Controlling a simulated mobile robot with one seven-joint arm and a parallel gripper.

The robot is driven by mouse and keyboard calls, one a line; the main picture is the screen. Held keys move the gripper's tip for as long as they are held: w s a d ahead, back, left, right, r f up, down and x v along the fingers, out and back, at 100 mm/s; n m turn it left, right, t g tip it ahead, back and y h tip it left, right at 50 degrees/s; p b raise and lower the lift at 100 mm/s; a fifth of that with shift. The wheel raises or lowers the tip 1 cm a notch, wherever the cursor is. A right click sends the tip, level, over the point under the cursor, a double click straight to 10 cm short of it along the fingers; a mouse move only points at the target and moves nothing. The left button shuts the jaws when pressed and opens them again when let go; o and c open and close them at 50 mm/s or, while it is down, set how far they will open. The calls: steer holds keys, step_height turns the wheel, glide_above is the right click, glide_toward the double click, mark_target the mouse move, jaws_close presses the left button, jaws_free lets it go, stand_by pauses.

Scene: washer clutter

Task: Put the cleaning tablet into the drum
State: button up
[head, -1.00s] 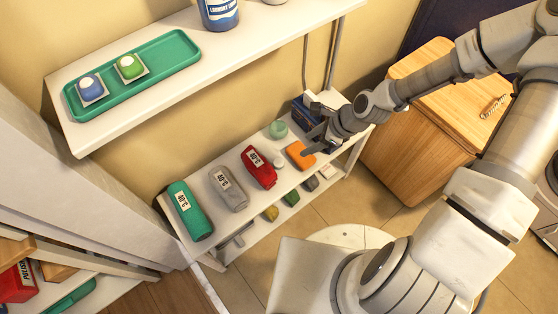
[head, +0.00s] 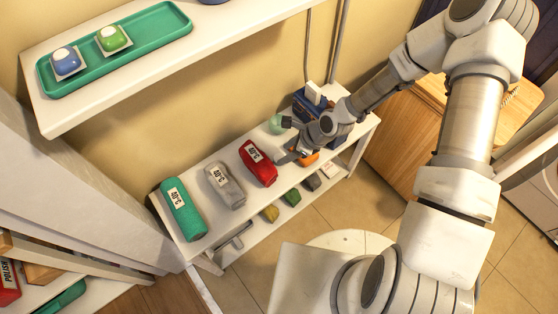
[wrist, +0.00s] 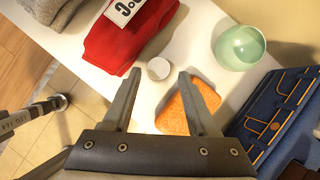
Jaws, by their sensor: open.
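A small white round tablet (wrist: 158,68) lies on the lower white shelf in the wrist view, between a red rolled cloth and an orange sponge. My gripper (wrist: 160,76) is open and empty. Its two fingertips are on either side of the tablet's near edge in that picture; I cannot tell the height between them.
The red cloth (head: 258,163) and orange sponge (wrist: 188,108) are close to my fingers. A pale green bowl (wrist: 240,47) and a blue box (wrist: 275,115) stand at the right. An upper shelf (head: 190,50) with a green tray (head: 150,40) is above. A wooden cabinet (head: 395,150) stands right.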

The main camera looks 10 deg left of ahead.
steer(key=b+x, duration=0.1)
steer(key=x, duration=0.2)
steer(key=shift+s+f, duration=0.1)
steer(key=shift+f, duration=0.3)
jaws_close()
